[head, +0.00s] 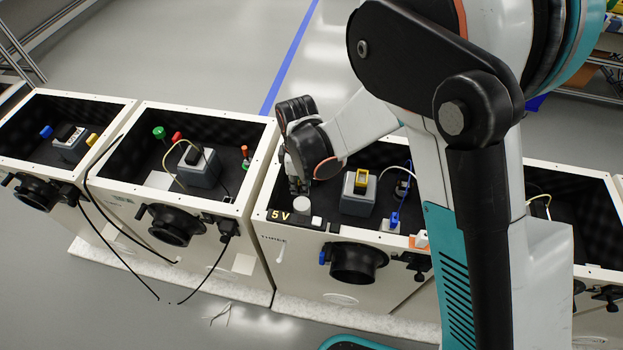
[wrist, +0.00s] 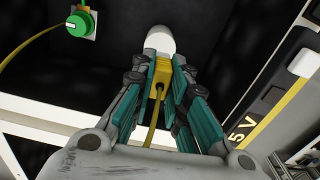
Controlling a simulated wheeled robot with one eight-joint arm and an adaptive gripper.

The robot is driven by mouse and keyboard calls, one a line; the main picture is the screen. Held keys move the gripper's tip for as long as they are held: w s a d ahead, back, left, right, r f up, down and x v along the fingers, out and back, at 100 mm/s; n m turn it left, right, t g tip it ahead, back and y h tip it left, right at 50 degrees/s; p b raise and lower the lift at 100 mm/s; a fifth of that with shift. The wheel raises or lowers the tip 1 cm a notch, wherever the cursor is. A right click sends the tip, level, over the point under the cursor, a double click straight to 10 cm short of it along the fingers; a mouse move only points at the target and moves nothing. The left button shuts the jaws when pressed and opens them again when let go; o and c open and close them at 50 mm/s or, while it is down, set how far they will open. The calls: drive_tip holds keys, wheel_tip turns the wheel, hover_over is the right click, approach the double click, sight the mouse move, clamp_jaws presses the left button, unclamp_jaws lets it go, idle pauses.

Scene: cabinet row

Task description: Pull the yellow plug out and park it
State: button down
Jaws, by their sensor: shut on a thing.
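My gripper (wrist: 162,64) is shut on the yellow plug (wrist: 158,78), with a finger on each side of it. A yellow cable (wrist: 152,128) runs from the plug back towards my wrist. A white rounded piece (wrist: 160,40) lies just beyond the plug in the wrist view; I cannot tell whether the plug touches it or is seated in anything. In the head view my gripper (head: 297,185) reaches into the open box marked THREE, at its left end, above a white disc (head: 302,203). The plug is hidden there.
A green round connector (wrist: 78,26) with a yellow cable shows in the wrist view. A grey block with a yellow-framed top (head: 358,192) and a blue plug (head: 394,219) stand right of my gripper. Box walls and a 5 V label (head: 281,215) are close by.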

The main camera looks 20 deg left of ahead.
idle(0.4)
drive_tip(key=shift+f+b, duration=2.6)
drive_tip(key=shift+f, duration=0.3)
drive_tip(key=c, duration=1.5)
unclamp_jaws()
drive_tip(key=shift+r, duration=0.15)
